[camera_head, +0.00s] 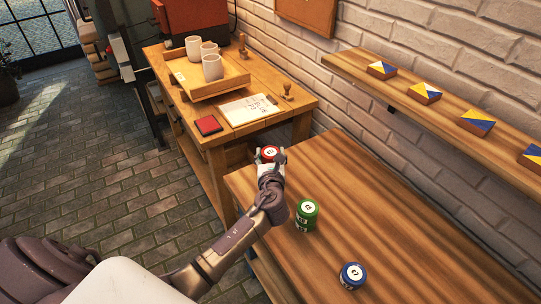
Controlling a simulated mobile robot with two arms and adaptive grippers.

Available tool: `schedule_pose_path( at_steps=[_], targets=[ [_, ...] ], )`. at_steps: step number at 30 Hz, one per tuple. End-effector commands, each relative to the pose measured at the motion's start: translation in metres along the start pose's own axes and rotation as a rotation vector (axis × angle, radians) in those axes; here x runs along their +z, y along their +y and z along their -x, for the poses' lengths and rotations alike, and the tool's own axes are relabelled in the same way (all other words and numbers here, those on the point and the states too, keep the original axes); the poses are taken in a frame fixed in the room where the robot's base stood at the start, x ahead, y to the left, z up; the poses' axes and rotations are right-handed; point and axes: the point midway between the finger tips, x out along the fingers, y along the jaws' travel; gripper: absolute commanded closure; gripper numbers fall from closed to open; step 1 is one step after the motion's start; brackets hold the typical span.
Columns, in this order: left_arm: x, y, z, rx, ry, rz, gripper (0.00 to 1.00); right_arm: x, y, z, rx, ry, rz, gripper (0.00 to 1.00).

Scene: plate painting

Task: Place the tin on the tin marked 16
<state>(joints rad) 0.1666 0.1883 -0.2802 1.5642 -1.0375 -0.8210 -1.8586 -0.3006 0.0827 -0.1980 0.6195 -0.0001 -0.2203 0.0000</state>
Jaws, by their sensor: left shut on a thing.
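My left gripper (271,159) is shut on a red tin (269,151) with a white label on its top. It holds the tin over the far left end of the wooden bench. A green tin (307,214) stands on the bench, nearer than the gripper and to its right, with white labels on its top and side. A blue tin (352,275) stands nearer still, also with a white label. The label numbers are too small to read surely, so I cannot tell which tin is marked 16. My right gripper is not in view.
The bench (420,235) is bare right of the tins. Behind it a wooden table (235,134) carries a tray (200,92) with white cups, a paper sheet (247,109) and a red pad (208,125). A wall shelf (448,107) with painted blocks runs along the right.

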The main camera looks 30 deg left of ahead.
Motion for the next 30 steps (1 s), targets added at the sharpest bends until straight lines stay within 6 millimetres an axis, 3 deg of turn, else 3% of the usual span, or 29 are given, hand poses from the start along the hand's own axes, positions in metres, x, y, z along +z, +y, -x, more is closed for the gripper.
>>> schedule_pose_path(
  at_steps=[10, 11, 15, 26, 30],
  targets=[
    [-0.003, 0.000, 0.000, 0.000, -0.001, 0.001, 0.81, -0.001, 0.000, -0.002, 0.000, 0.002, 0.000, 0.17],
    [-0.004, 0.000, 0.000, 0.000, 0.000, 0.001, 0.40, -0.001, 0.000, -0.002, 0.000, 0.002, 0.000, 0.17],
    [-0.003, 0.000, 0.000, 0.000, 0.000, 0.001, 0.17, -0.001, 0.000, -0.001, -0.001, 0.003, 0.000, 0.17],
    [0.000, 0.000, 0.000, 0.000, -0.001, 0.001, 0.17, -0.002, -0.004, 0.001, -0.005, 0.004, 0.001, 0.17],
    [-0.001, -0.001, 0.015, -0.003, 0.001, 0.001, 0.17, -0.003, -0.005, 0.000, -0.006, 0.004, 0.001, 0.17]
  ],
)
